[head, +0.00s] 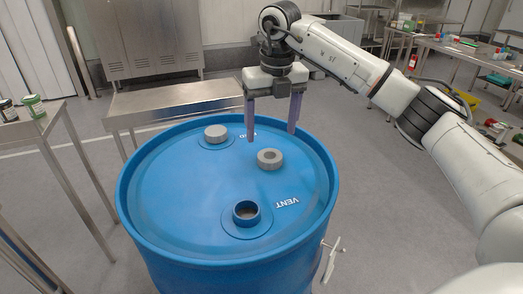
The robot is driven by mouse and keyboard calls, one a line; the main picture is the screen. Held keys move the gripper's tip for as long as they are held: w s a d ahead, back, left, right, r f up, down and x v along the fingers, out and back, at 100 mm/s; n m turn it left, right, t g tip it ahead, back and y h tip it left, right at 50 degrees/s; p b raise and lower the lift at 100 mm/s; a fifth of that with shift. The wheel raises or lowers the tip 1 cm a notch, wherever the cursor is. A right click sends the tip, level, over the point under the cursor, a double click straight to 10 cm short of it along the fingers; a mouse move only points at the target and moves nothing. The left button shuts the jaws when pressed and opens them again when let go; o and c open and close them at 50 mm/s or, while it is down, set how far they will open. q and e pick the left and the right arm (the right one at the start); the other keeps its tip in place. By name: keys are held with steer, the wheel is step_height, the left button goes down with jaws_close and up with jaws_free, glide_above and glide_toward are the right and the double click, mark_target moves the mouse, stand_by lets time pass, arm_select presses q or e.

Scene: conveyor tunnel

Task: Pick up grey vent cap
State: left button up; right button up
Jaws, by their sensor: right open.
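The grey vent cap (270,159), a short round cap with a hollow in its top, lies loose on the lid of the blue drum (165,190). The open vent neck (246,212), beside the VENT lettering, stands uncovered nearer to me. My right gripper (271,136) hangs above the lid with its two purple fingers spread and pointing down. The fingertips appear above and on either side of the cap, with nothing between them. My left gripper is not in the picture.
Another grey cap (216,134) sits on the second neck at the drum's far left. The drum has a raised rim. A steel bench (170,100) stands behind it, and a side table with cans (34,105) is at left. Grey floor is open at right.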

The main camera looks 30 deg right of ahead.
mark_target(270, 155)
step_height(270, 155, down, 2)
steer(key=shift+s+f, duration=0.1)
steer(key=shift+f, duration=0.4)
steer(key=f, duration=0.3)
steer(key=f+p, duration=0.1)
steer(key=shift+w+d+f, duration=0.15)
steer(key=shift+w+d, duration=0.05)
steer(key=shift+w, duration=0.2)
steer(key=shift+w+f, duration=0.1)
steer(key=shift+f, duration=0.35)
steer(key=c, duration=1)
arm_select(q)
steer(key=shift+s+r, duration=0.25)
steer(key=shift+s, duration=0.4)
arm_select(e)
steer(key=shift+c, duration=0.4)
steer(key=shift+r, duration=0.1)
